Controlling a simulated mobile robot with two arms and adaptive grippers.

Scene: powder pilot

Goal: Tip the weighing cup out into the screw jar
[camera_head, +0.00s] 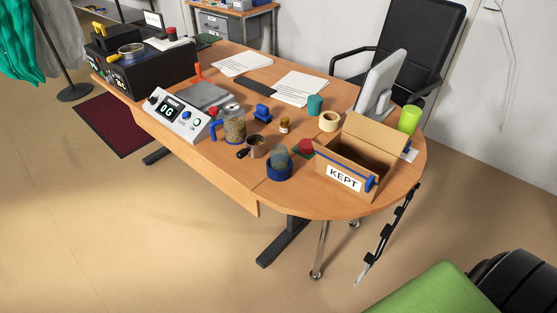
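A small metal cup with a dark handle (256,147), which looks like the weighing cup, stands on the wooden desk. To its right, a clear jar (279,155) stands in a round blue holder (279,173) near the desk's front edge; it looks like the screw jar. The jar seems to have no lid on. A red lid-like piece (306,146) lies just behind and right of it. The contents of cup and jar are too small to tell. Neither of my grippers shows in the head view.
A blue-handled jug of granules (235,129) stands left of the cup. A scale (180,117) reading 0 is beyond it. An open box marked KEPT (343,178) stands right of the jar. A small brown bottle (284,126) and a blue piece (262,113) stand behind.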

